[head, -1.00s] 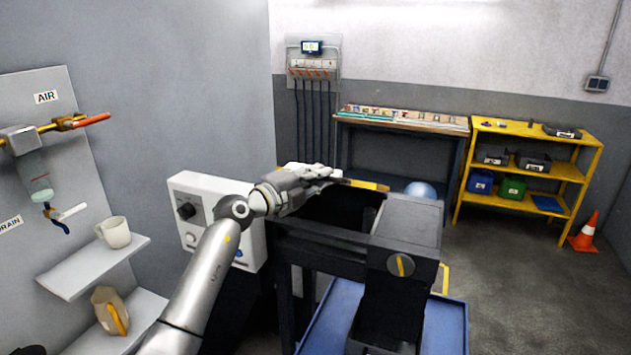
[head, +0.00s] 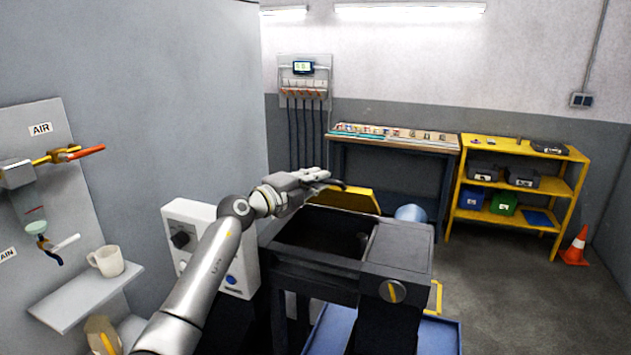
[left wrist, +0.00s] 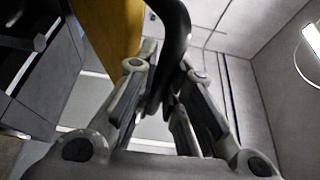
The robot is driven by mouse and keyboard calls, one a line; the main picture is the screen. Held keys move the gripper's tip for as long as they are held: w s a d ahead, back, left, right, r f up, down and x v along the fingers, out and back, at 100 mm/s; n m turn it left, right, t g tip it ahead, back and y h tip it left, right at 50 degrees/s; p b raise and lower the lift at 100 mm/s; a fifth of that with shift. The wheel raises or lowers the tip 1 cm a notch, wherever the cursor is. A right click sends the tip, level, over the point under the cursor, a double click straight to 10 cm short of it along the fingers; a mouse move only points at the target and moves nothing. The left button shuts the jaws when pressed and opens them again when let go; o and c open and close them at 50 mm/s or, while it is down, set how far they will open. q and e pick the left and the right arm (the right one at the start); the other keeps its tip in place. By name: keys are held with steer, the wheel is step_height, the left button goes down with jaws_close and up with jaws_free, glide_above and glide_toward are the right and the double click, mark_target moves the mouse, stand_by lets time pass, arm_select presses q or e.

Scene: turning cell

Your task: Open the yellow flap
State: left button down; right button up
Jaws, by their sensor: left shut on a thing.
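The yellow flap (head: 352,199) stands raised at the back edge of the dark machine's open top, its broad face toward me. It also shows at the upper left of the left wrist view (left wrist: 108,28). My left gripper (head: 322,181) is at the flap's upper left corner. It is shut on a black curved handle (left wrist: 176,38), which runs between the fingers in the left wrist view, beside the flap. My right gripper is not in view.
The machine (head: 398,250) has a dark open bay and a knob on its front. A white control box (head: 205,240) stands left of it, near my arm. A blue tray (head: 440,335) lies below. A shelf with a mug (head: 108,261) is at the left.

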arm_select(q)
steer(key=c, duration=1.5)
jaws_free()
steer(key=shift+s+a+r, duration=0.1)
steer(key=v, duration=1.2)
